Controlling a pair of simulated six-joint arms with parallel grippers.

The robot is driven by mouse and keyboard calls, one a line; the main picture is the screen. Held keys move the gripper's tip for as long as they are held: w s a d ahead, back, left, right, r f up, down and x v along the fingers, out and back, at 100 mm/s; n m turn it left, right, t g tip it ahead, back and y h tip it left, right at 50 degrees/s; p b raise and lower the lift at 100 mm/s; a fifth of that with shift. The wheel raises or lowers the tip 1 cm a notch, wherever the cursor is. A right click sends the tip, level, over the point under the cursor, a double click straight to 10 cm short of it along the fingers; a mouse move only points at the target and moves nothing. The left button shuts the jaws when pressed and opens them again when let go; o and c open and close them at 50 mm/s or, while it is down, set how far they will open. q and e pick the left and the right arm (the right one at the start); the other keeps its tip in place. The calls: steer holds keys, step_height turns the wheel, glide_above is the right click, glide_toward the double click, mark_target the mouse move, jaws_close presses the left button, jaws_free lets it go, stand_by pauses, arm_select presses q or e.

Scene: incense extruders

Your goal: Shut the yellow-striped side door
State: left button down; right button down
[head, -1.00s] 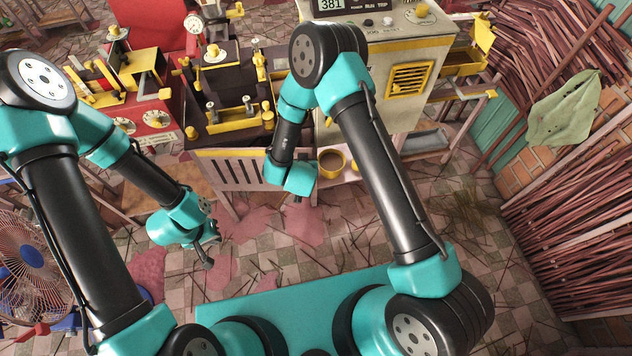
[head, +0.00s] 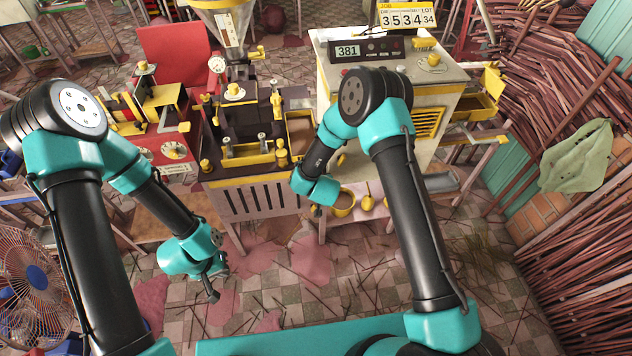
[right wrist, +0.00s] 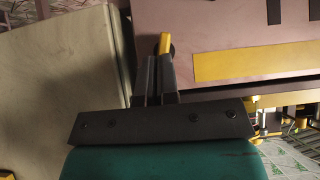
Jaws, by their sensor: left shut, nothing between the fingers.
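A mauve panel (right wrist: 225,35) with a broad yellow stripe (right wrist: 255,60) fills the upper right of the right wrist view. It looks like the striped door; I cannot tell how far open it stands. My right gripper (right wrist: 157,68) has its dark fingers close together beside the panel's left edge. A small yellow knob or handle (right wrist: 165,43) shows just beyond the fingertips; contact is unclear. In the head view the right gripper (head: 316,211) is mostly hidden under its wrist, in front of the machines. My left gripper (head: 213,296) is shut and empty, low over the floor.
The dark extruder (head: 240,120) stands in the middle, with a slatted front panel (head: 265,203) below. A pale cabinet (head: 395,58) stands to its right. A yellow cup (head: 344,208) sits on a low shelf near my right gripper. Bundled sticks (head: 560,110) line the right side.

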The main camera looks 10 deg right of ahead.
steer(key=shift+w+d, duration=0.1)
steer(key=shift+w, duration=0.3)
steer(key=s+r, duration=0.6)
steer(key=s, duration=0.6)
steer(key=shift+r, duration=0.35)
steer(key=shift+s+d, duration=0.15)
steer(key=shift+d, duration=0.05)
steer(key=s+d+f+m+g+y, duration=0.1)
steer(key=s+d+f+g, duration=0.2)
steer(key=s+d, duration=0.3)
steer(key=s+d+f+m+g+y, duration=0.1)
steer(key=s+d+g, duration=0.4)
steer(key=s, duration=0.6)
step_height(320, 180, down, 3)
steer(key=shift+s+d+r+m+g+y, duration=0.15)
steer(key=shift+s+d+m+g+y, duration=0.35)
steer(key=shift+d, duration=0.65)
